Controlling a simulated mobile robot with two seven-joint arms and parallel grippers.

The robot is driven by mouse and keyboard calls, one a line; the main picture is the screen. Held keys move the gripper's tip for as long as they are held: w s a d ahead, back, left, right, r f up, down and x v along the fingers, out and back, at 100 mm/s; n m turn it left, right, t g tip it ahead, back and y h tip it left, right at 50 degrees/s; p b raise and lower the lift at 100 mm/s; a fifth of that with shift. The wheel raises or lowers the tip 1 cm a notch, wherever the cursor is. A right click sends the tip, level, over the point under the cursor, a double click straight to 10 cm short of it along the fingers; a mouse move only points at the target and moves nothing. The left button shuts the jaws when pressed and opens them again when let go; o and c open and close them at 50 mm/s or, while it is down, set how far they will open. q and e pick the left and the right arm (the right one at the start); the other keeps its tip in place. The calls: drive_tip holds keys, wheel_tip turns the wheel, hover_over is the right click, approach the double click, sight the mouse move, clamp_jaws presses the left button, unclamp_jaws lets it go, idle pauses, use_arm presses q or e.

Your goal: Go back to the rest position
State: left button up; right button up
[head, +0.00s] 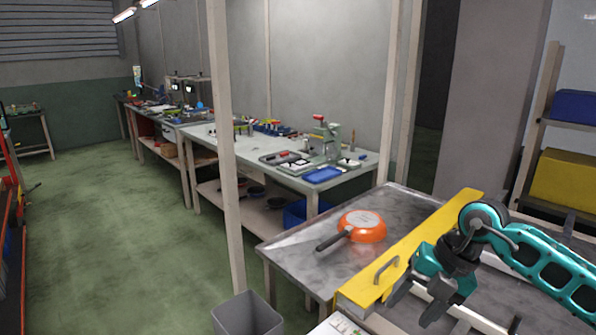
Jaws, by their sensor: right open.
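My right gripper (418,300) is in the lower right of the head view, on a teal arm that comes in from the right. Its dark fingers point down and are apart, with nothing seen between them. It is beside the yellow barrier (413,252), on the right of it in the picture. An orange pan (370,233) lies upside down on the grey metal table (300,250), left of the barrier and apart from the gripper. Its dark handle points to the lower left. My left gripper is not in view.
A grey bin (247,314) stands on the floor by a pale post (228,150). A workbench (360,172) with tools and a blue tray (323,175) is behind. Shelves with a yellow box (563,180) and a blue box (575,107) are at right. The green floor at left is clear.

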drive_tip(key=s+a+r+n+t+y, duration=0.15)
drive_tip(key=a+y, duration=0.25)
drive_tip(key=a, duration=0.4)
drive_tip(key=s+a+r+m+y, duration=0.1)
drive_tip(key=a+r+y, duration=0.2)
drive_tip(key=a+y, duration=0.3)
wheel_tip(320, 180, up, 9)
drive_tip(key=a+m+t+y, duration=0.2)
drive_tip(key=m+t+y, duration=0.1)
drive_tip(key=m+t, duration=0.7)
drive_tip(key=s+d+f+m+t+h, duration=0.1)
drive_tip(key=d+f+m+t+h, duration=0.3)
drive_tip(key=d+f+m+h, duration=0.95)
drive_tip(key=s+d+f+m+g+h, duration=0.1)
drive_tip(key=s+f+m+g, duration=0.1)
drive_tip(key=s+f+g, duration=0.35)
drive_tip(key=s+f+m+g+h, duration=0.1)
drive_tip(key=s+f+m+g, duration=0.15)
drive_tip(key=s, duration=0.65)
drive_tip(key=s+d+f+m+g+h, duration=0.1)
drive_tip(key=s+f+m+g+h, duration=0.1)
drive_tip(key=s+f+g, duration=0.4)
drive_tip(key=w+a+f+t+y, duration=0.2)
drive_tip(key=w+a+f+t, duration=0.1)
drive_tip(key=w+f+t, duration=0.3)
drive_tip(key=shift+f+n+t, duration=0.35)
drive_tip(key=shift+f+t, duration=0.45)
drive_tip(key=shift+t, duration=0.25)
